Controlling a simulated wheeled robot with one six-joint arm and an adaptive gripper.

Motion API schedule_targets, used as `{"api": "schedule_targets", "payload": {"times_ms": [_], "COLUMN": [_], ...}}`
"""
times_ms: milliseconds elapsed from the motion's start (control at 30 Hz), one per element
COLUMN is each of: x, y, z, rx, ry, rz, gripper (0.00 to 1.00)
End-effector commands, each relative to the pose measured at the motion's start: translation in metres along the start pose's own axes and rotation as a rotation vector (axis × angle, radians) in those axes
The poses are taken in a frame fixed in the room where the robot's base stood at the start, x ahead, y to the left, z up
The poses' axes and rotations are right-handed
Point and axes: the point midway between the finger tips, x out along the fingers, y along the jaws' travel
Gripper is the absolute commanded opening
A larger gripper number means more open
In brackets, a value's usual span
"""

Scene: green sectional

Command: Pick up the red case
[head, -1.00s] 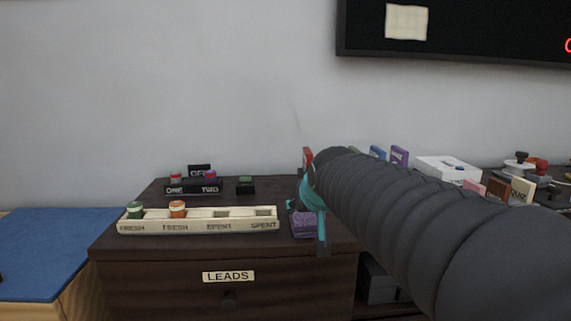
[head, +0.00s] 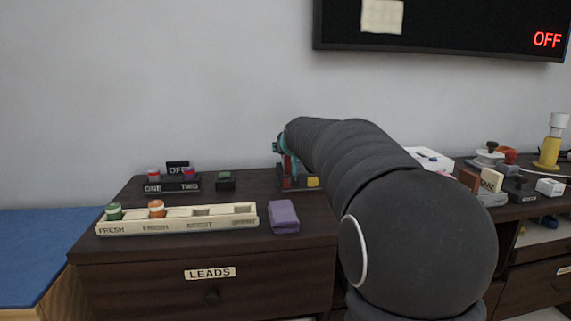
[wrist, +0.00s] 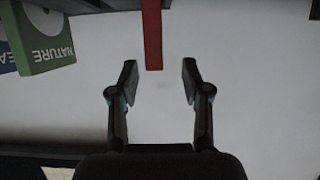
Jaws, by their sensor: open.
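The red case (wrist: 152,35) is a narrow upright red slab at the top middle of the wrist view. Its end lies in line with the gap of my gripper (wrist: 159,76), whose two fingers are apart with nothing held between them. In the head view my gripper (head: 281,152) is over the back of the dark dresser, at a dark holder (head: 297,187) with a yellow patch. A sliver of red shows there behind the gripper. My arm hides most of the case and the holder's right side.
A green case marked NATURE (wrist: 47,40) stands left of the red one in the wrist view, a blue case (wrist: 6,48) beside it. The wall is close behind.

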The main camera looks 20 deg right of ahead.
Motion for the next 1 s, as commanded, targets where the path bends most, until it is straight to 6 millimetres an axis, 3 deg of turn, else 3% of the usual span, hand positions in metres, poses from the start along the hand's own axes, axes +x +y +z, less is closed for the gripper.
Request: {"api": "schedule_targets", "payload": {"times_ms": [267,600,900,1000], "x": [0.018,0.057,0.06,0.06], "y": [0.001,0.006,0.005,0.005], "z": [0.0,0.0,0.0,0.0], "rx": [0.001,0.001,0.0,0.0], "ry": [-0.002,-0.001,0.0,0.0], "rz": [0.0,0.0,-0.001,-0.001], "gripper": [0.48,0.48,0.48,0.25]}}
